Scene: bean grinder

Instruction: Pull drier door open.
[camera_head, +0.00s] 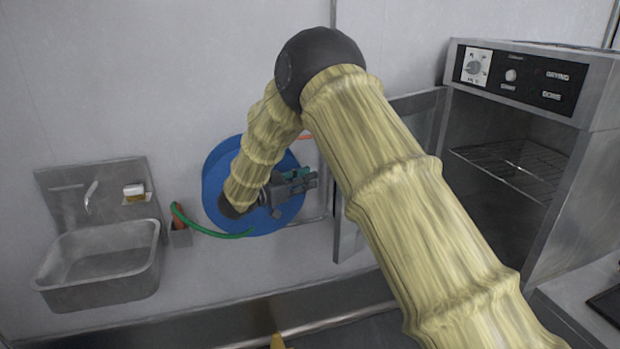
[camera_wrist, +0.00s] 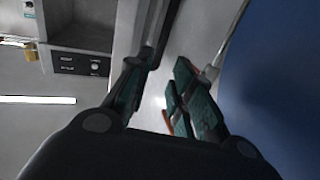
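The drier (camera_head: 520,140) stands at the right in the head view, a steel box with a wire rack inside. Its door (camera_head: 420,115) is swung wide open to the left, partly hidden behind my arm. A thin silver bar, seemingly the door handle (camera_head: 327,190), shows beside my gripper (camera_head: 293,184). In the wrist view my gripper (camera_wrist: 160,92) is open, its teal-padded fingers apart with nothing clearly held. The silver bar (camera_wrist: 222,50) passes near the right finger. The drier's black panel (camera_wrist: 80,64) is at upper left. I cannot tell whether a finger touches the door.
A large blue disc (camera_head: 222,190) on the wall is behind my gripper. A steel sink (camera_head: 100,265) and a green hose (camera_head: 210,232) are to the left. A counter edge (camera_head: 575,310) lies below the drier at the right.

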